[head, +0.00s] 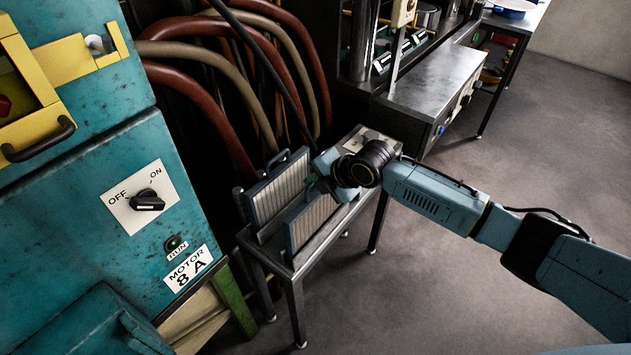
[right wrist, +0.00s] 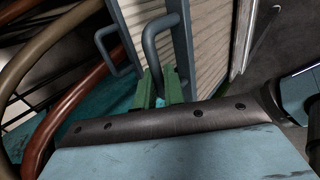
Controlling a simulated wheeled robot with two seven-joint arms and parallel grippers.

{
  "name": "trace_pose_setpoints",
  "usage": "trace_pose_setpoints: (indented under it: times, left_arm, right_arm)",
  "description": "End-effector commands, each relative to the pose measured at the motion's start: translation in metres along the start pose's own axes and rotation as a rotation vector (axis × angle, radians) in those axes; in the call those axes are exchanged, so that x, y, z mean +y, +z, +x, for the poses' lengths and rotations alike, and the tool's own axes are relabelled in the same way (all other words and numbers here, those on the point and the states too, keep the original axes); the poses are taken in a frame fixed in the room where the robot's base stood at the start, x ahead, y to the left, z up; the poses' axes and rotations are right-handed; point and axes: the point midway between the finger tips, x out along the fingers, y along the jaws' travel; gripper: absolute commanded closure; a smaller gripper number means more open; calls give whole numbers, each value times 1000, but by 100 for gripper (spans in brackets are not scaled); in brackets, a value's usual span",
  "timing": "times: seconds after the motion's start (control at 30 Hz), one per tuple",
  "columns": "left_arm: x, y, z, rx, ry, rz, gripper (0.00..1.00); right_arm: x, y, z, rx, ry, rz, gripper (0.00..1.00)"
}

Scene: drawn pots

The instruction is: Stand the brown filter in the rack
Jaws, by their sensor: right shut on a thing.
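The rack (head: 272,262) is a small grey metal stand with slots, in the middle of the head view. Two framed filters with pale beige pleats are at it. The nearer one, apparently the brown filter (head: 312,222), is upright and low in the rack's front part; its tint is hard to tell. My right gripper (head: 316,184) is at its upper edge. In the right wrist view my green fingers (right wrist: 160,90) are shut on a grey bar handle (right wrist: 151,50), apparently this filter's. How deep its lower edge sits is hidden. My left gripper is not in view.
Another upright filter (head: 279,189) with a handle stands just behind, close beside the nearer one. A teal motor cabinet (head: 150,225) is at left, thick hoses (head: 240,75) behind. A steel bench (head: 425,85) is beyond. The floor (head: 540,130) at right is clear.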

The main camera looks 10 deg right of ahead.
Motion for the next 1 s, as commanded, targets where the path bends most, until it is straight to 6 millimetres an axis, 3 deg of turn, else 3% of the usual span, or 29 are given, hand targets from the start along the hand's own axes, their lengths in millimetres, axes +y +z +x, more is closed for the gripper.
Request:
trace_pose_setpoints:
  times: [0.63,0.67,0.8,1.0]
  left_arm:
    - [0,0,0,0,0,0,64]
    - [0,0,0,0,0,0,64]
    - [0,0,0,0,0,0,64]
    - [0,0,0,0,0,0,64]
  right_arm:
    - [-7,0,4,0,-12,1,100]
    - [-8,0,4,0,-13,1,86]
    - [-6,0,3,0,-10,1,67]
    - [-6,0,3,-1,-10,1,64]
